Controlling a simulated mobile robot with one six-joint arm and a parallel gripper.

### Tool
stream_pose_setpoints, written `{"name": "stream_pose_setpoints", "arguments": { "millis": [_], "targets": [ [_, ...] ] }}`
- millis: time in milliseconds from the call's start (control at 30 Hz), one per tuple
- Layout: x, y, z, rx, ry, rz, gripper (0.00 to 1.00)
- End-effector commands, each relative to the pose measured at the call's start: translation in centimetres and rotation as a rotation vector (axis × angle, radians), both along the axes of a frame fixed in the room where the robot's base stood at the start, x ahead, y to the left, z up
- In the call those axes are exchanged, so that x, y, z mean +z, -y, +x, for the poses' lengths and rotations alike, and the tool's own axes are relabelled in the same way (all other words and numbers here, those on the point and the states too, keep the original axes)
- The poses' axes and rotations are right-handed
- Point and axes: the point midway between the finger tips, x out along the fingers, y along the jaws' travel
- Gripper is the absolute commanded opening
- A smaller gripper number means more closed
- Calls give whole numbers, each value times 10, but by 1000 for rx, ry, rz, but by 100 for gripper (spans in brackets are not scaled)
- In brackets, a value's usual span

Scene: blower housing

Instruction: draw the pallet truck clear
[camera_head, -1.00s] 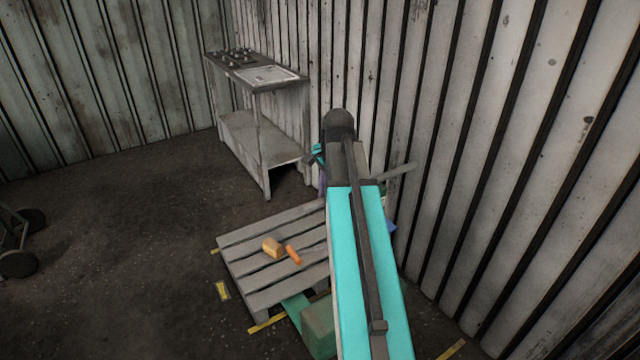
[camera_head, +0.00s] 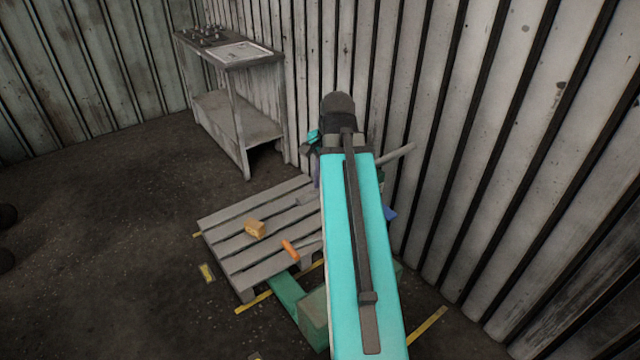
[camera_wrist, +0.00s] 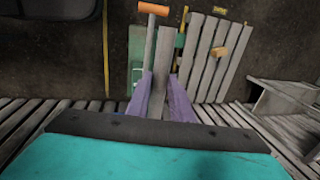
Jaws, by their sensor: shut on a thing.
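The pallet truck's green body (camera_head: 314,306) stands at the near edge of the wooden pallet (camera_head: 226,249), partly hidden behind my arm. A green fork (camera_head: 288,293) runs from it toward the pallet. An orange grip (camera_head: 290,248) on a thin grey rod shows above the pallet's edge. In the wrist view the orange grip (camera_wrist: 153,8) and green body (camera_wrist: 136,78) lie left of the pallet (camera_wrist: 207,55). My gripper's purple fingers (camera_wrist: 163,82) are shut on a grey bar (camera_wrist: 163,50). I cannot tell how the bar joins the truck.
A yellow-orange block (camera_head: 254,229) lies on the pallet. Yellow floor marks (camera_head: 427,326) lie around it. A ribbed metal wall (camera_head: 480,180) is close on the right. A grey workbench (camera_head: 235,110) stands at the back. The floor at left is mostly open.

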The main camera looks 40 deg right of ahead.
Motion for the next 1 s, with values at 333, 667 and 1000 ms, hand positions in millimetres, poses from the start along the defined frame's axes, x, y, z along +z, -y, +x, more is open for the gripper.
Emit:
{"name": "stream_pose_setpoints", "arguments": {
  "millis": [333, 667, 1000],
  "targets": [
    [-5, -2, -24, -1, -3, 2, 0],
    [-6, -3, -45, -2, -2, 2, 0],
    [-3, -4, -58, -2, -3, 3, 0]
  ]
}}
